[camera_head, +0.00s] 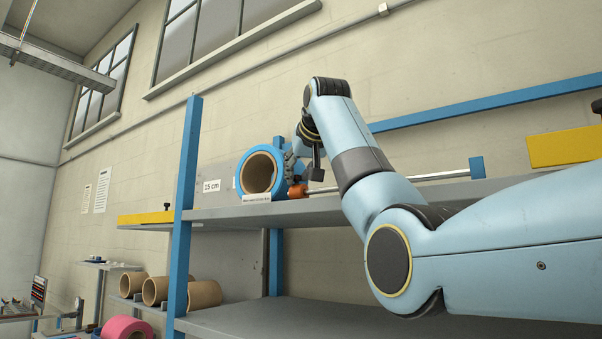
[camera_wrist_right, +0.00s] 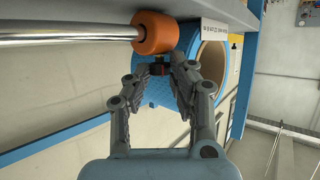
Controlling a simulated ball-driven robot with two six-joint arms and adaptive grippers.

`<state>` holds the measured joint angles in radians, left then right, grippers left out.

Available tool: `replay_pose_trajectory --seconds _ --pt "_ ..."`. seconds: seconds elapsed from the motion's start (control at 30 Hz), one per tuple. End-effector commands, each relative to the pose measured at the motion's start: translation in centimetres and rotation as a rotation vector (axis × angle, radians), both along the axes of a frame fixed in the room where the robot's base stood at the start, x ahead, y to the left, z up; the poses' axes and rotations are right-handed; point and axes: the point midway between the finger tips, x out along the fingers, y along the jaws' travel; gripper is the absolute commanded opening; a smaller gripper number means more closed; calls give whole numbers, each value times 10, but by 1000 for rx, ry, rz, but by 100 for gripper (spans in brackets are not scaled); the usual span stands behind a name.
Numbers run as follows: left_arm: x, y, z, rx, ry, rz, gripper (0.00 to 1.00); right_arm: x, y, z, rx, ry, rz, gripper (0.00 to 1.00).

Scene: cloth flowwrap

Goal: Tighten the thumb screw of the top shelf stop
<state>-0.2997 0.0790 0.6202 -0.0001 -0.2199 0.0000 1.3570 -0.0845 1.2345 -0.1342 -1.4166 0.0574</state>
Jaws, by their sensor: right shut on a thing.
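The top shelf stop is an orange collar (camera_head: 297,190) on a metal rod along the top shelf (camera_head: 330,208). The collar shows large in the right wrist view (camera_wrist_right: 154,33), with the rod (camera_wrist_right: 70,32) running off to the left. My right gripper (camera_wrist_right: 161,74) is shut on the thumb screw. In the head view my right gripper (camera_head: 293,163) is at the collar, and the screw itself is hidden. My left gripper is not in view.
A blue roll with a cardboard core (camera_head: 260,172) sits on the top shelf right beside the collar and gripper. A blue post (camera_head: 186,200) stands to the left. A yellow block (camera_head: 565,147) is at the right. Cardboard tubes (camera_head: 155,291) lie lower left.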

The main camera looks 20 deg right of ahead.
Motion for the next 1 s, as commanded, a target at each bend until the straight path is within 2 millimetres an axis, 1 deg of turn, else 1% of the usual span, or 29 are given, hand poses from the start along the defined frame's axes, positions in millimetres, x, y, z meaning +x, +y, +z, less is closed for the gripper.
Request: replay_pose_trajectory --seconds 0.03,0.2,0.4,0.6,1.0 --pt "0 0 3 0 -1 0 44 0 3 3 0 -2 -31 0" --pt "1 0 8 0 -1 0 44 0 5 3 -1 -3 -138 0" --pt "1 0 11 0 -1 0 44 1 6 3 -1 -4 -221 0" --pt "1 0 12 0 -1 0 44 1 6 2 0 -4 -258 0" --pt "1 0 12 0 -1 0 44 1 5 2 0 -4 -263 0"
